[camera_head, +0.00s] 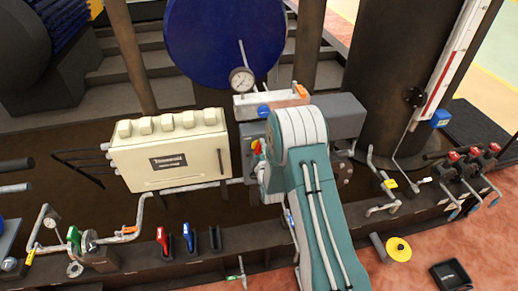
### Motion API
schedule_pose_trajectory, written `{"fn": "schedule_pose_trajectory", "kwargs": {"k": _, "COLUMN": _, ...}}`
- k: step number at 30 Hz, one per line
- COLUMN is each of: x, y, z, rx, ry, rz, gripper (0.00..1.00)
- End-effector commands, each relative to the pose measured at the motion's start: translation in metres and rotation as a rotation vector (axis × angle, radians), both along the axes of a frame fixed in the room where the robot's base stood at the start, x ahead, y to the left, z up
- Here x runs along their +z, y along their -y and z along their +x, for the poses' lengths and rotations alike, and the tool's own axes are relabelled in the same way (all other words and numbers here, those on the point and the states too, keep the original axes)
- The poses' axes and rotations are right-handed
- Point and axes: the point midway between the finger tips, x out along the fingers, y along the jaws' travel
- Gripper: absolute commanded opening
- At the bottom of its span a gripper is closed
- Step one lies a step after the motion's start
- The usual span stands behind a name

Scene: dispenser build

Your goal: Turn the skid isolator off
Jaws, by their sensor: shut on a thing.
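The skid isolator (257,146), with red and yellow parts showing, is on the front of a grey box (246,132) to the right of the cream cabinet. My gripper (262,168) is at the isolator, just left of my teal arm, and is shut on it. My arm hides most of the fingers and part of the isolator, so the handle's angle cannot be read.
A cream cabinet (170,150) stands left of the isolator, with a pressure gauge (241,80) above. Red (162,240) and blue (188,237) handles stand on the front beam. Red-topped valves (473,152) are at right. A black tray (450,274) lies on the floor.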

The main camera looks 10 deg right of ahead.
Motion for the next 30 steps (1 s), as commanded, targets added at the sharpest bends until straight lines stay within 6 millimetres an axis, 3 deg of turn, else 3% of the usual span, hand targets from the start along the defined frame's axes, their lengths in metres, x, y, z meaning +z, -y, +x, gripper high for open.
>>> {"fn": "schedule_pose_trajectory", "kwargs": {"k": 15, "x": -0.0022, "y": -0.0036, "z": 0.0, "rx": 0.008, "ry": -0.003, "rz": -0.328, "gripper": 0.26}}
{"fn": "schedule_pose_trajectory", "kwargs": {"k": 30, "x": -0.0037, "y": -0.0041, "z": -0.0008, "rx": 0.011, "ry": -0.008, "rz": -0.385, "gripper": 0.26}}
